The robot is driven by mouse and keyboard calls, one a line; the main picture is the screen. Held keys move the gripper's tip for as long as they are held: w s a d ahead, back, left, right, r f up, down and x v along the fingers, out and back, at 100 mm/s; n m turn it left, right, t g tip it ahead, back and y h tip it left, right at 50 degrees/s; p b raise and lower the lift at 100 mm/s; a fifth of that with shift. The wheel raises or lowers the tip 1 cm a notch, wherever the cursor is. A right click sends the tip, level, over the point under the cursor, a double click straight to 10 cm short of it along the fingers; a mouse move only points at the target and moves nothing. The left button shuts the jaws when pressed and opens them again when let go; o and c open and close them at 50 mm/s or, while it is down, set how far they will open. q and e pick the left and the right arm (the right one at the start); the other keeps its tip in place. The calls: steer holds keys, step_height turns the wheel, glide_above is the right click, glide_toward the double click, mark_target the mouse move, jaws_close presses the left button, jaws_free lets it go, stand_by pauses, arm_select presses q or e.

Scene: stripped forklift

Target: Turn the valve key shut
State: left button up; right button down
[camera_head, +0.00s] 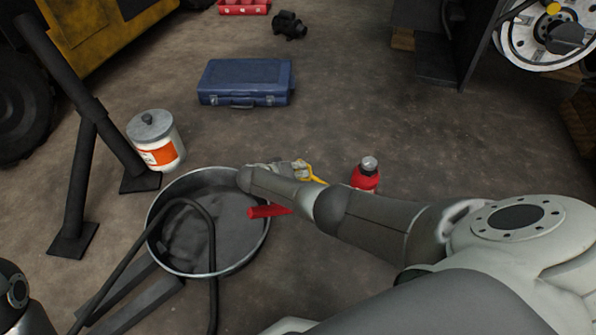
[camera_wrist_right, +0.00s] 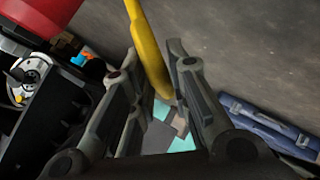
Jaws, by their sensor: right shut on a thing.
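A yellow curved handle (camera_head: 312,174), which looks like the valve key, shows at the tip of my right gripper (camera_head: 291,170), left of a red bottle-shaped body (camera_head: 366,178) with a grey top. In the right wrist view the yellow handle (camera_wrist_right: 148,45) runs down between the two fingers of my right gripper (camera_wrist_right: 156,62). The gripper is shut on it. What the handle is fixed to is hidden, so I cannot tell how far it is turned. My left gripper is not in view.
A round metal pan (camera_head: 190,262) with a black hose (camera_head: 213,265) stands left of my right arm. A white tub (camera_head: 158,148), a blue case (camera_head: 246,82) and black stands (camera_head: 85,175) are around. Floor right of the case is clear.

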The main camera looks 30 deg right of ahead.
steer(key=shift+w+a, duration=0.1)
steer(key=shift+a, duration=0.15)
steer(key=c, duration=1.5)
jaws_free()
steer(key=shift+f, duration=0.1)
steer(key=shift+o, duration=0.2)
steer(key=v, duration=1.2)
